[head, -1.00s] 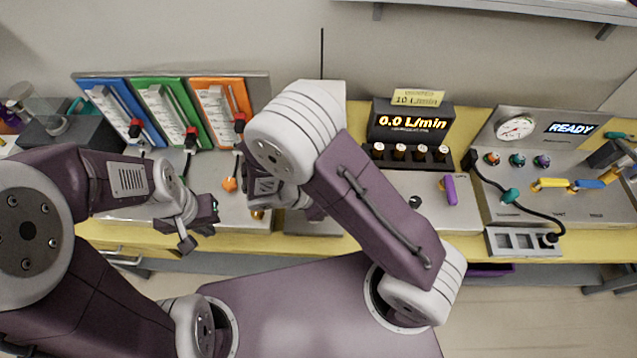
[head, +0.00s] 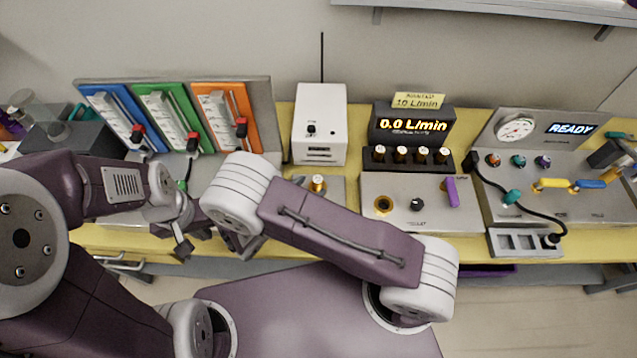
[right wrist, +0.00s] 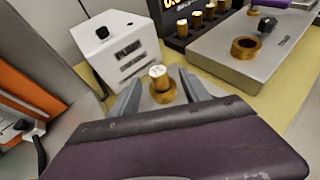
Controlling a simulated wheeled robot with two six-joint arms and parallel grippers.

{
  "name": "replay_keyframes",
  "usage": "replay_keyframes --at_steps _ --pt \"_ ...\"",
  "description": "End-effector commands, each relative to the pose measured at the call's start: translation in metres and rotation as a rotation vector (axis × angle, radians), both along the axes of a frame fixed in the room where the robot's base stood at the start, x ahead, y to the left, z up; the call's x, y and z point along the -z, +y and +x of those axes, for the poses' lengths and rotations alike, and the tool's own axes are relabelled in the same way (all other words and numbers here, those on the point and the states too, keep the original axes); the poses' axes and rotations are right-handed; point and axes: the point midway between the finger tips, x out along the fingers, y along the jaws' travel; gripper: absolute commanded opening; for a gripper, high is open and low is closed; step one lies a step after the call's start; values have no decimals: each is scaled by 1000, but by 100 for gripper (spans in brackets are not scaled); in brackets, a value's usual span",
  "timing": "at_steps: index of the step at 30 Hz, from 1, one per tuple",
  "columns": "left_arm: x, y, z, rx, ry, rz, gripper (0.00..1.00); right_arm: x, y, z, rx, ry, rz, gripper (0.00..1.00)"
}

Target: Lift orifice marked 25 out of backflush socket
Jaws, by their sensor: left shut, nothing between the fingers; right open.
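A brass orifice with a pale top (head: 317,183) stands upright in the gold ring of a small grey block, the backflush socket (head: 334,188). In the right wrist view the orifice (right wrist: 158,76) stands in its gold ring (right wrist: 163,92), between and beyond my finger tips. Its marking is too small to read. My right gripper (right wrist: 158,84) is open with nothing held; in the head view it is mostly hidden by my own arm. My left gripper (head: 190,243) is shut and empty, left of the right arm over the bench's front edge.
A white box (head: 319,125) stands just behind the socket. A black rack (head: 408,163) holds several brass orifices. A grey panel (head: 405,215) with an empty gold ring lies to the right. Coloured flowmeter panels (head: 210,113) stand at the left.

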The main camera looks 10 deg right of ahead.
Motion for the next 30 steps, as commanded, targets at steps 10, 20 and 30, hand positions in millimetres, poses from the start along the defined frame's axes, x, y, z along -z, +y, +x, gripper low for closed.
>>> replay_keyframes --at_steps 10,20,30 --pt "-13 0 0 0 0 0 0 14 -33 27 3 2 0 54" --pt "-13 0 0 0 0 0 0 18 -38 32 -1 0 1 43" --pt "-13 0 0 0 0 0 0 17 -37 32 0 0 0 0"
